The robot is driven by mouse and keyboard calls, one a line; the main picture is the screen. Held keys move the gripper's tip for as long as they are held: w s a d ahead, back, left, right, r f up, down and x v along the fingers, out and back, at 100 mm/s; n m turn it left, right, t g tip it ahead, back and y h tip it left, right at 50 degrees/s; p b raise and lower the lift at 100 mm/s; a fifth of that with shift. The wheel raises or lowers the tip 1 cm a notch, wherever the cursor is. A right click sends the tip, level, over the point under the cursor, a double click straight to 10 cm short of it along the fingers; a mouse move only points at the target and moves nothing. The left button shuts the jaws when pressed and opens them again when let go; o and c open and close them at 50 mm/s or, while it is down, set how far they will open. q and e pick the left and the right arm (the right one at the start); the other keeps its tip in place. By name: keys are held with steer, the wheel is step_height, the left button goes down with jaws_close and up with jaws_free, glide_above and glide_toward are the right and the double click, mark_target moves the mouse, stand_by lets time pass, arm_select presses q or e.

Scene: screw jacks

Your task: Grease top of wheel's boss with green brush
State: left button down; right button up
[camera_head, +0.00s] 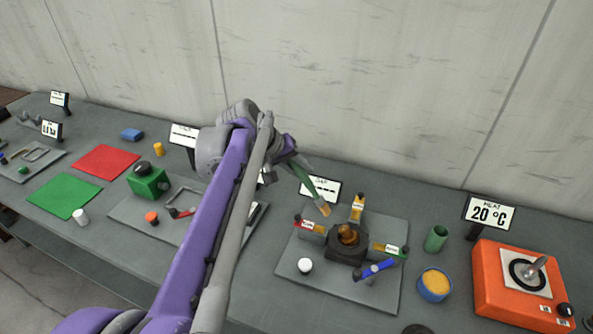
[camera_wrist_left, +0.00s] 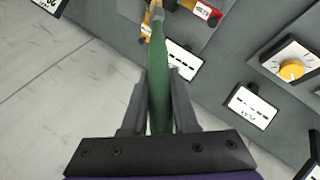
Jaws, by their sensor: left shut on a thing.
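My left gripper (camera_head: 291,158) is shut on the green brush (camera_head: 307,184), whose tan tip (camera_head: 323,208) points down and right, in front of a small sign. In the left wrist view the brush (camera_wrist_left: 160,80) lies between the two fingers of the gripper (camera_wrist_left: 160,88). Its tip is at the top edge there. In the head view, a dark block with a brown, rounded piece (camera_head: 348,235) on top stands on a grey plate (camera_head: 300,262), below and right of the brush tip. The brush tip looks apart from it. I cannot tell which part is the wheel's boss. My right gripper is not in view.
Labelled red, yellow and green-ended pieces surround the block. A blue tool (camera_head: 374,270) and a white knob (camera_head: 305,265) are on the plate. A green cup (camera_head: 436,238), a blue tub (camera_head: 434,285) and an orange heater (camera_head: 515,290) stand to the right. My left arm covers the table's middle.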

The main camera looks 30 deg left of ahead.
mark_target(317, 192)
arm_select(q)
steer(key=shift+w+d, duration=0.1)
steer(key=d+f, duration=0.1)
steer(key=d+f+b, duration=0.1)
steer(key=f, duration=0.1)
steer(key=d+f+b, duration=0.1)
steer(key=shift+w+f, duration=0.15)
steer(key=shift+f, duration=0.05)
steer(key=shift+d+f, duration=0.25)
steer(key=shift+w, duration=0.1)
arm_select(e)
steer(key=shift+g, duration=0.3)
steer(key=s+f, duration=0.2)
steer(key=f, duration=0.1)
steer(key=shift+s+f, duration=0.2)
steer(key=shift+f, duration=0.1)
arm_select(q)
steer(key=shift+w, duration=0.1)
steer(key=shift+d+f+b, duration=0.6)
steer(key=shift+f, duration=0.25)
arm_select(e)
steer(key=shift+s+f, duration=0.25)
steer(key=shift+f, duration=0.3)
arm_select(q)
steer(key=shift+w, duration=0.1)
